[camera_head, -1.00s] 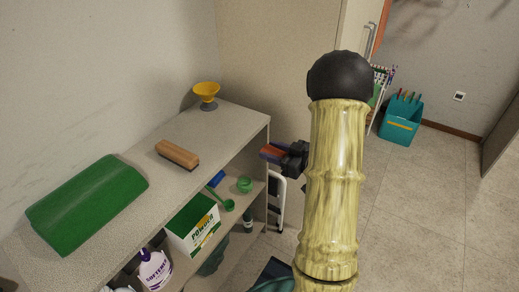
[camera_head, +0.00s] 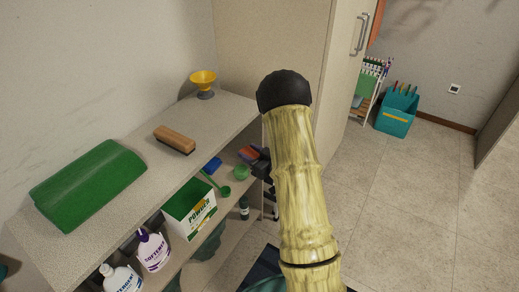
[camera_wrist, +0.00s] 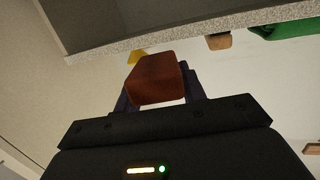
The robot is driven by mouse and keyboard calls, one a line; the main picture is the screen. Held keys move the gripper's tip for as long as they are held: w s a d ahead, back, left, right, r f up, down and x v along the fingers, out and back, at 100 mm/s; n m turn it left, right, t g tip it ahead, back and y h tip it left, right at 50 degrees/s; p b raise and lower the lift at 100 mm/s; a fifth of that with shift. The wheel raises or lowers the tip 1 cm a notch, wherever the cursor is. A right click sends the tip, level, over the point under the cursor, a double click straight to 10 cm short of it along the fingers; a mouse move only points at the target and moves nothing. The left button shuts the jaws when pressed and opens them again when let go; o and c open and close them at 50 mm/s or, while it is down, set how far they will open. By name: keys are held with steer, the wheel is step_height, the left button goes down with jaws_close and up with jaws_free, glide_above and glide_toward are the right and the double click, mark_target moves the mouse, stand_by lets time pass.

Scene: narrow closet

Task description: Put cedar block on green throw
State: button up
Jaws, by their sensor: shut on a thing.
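The green throw (camera_head: 88,185) lies folded on the shelf top at the left in the head view. Its edge also shows at the top right of the wrist view (camera_wrist: 285,28). My gripper (camera_head: 257,160) is beside the right end of the shelf unit, partly hidden behind my arm. It is shut on the reddish-brown cedar block (camera_wrist: 155,80), which shows between the fingers in the wrist view. In the head view only a small part of the block (camera_head: 248,154) shows. The block and the throw are well apart.
A wooden brush (camera_head: 175,140) and a yellow funnel (camera_head: 203,82) stand on the shelf top, with bare surface around them. The lower shelf holds a powder box (camera_head: 190,208), a green scoop (camera_head: 224,190) and bottles (camera_head: 153,250). A tall cabinet (camera_head: 290,60) stands behind.

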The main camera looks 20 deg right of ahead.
steer(key=a+f+m+h, duration=0.2)
steer(key=a+f+h, duration=0.1)
steer(key=f, duration=0.6)
steer(key=a+f+m+t+h, duration=0.1)
steer(key=a+f+m+h, duration=0.1)
steer(key=f, duration=0.6)
steer(key=shift+w+a+f+m+h, duration=0.4)
steer(key=shift+a+h, duration=0.4)
steer(key=shift+a, duration=0.35)
